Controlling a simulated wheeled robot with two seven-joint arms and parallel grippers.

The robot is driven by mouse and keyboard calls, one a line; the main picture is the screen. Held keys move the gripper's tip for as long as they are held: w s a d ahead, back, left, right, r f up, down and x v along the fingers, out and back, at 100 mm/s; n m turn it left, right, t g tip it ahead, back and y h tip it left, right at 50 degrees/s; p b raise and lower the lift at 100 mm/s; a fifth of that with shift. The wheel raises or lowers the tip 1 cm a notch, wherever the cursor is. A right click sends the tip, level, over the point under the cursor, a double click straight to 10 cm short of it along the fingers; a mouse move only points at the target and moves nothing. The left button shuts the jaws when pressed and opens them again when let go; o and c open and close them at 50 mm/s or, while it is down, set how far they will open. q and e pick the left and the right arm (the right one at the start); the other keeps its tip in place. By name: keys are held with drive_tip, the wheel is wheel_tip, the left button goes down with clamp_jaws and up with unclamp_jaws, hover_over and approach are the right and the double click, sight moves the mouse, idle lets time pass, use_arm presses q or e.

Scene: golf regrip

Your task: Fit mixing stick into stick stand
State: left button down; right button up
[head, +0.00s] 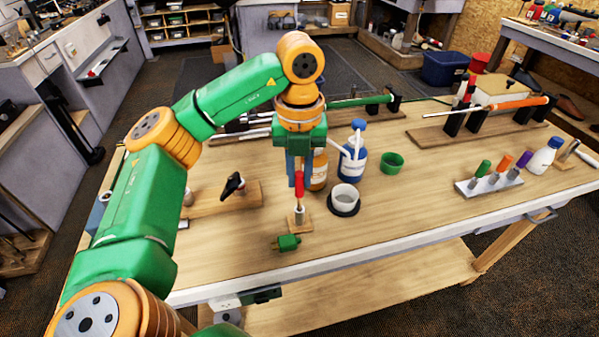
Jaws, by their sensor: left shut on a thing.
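My left gripper (298,178) points straight down over the front middle of the workbench. It is shut on the red-handled mixing stick (299,187), which hangs upright below the fingers. The stick stand (300,217), a small wooden base with a short grey upright holder, is directly under the stick. The stick's lower end meets the holder's top in this view; I cannot tell whether it is inside or just above or in front of it. My right gripper is not in view.
A grey cup (345,198) on a dark coaster stands just right of the stand. A green plug-like piece (286,242) lies in front. Blue (352,166) and amber (319,170) bottles and a green cup (391,162) stand behind. The bench's right front is clear.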

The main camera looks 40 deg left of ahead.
use_arm(q)
drive_tip(key=shift+f+b, duration=0.4)
drive_tip(key=shift+f, duration=0.2)
drive_tip(key=c, duration=0.7)
unclamp_jaws()
wheel_tip(320, 180, up, 7)
drive_tip(key=shift+f+p, duration=0.2)
drive_tip(key=shift+p, duration=0.95)
drive_tip(key=shift+s+r, duration=0.1)
drive_tip(key=shift+r, duration=0.2)
drive_tip(key=shift+f, duration=0.1)
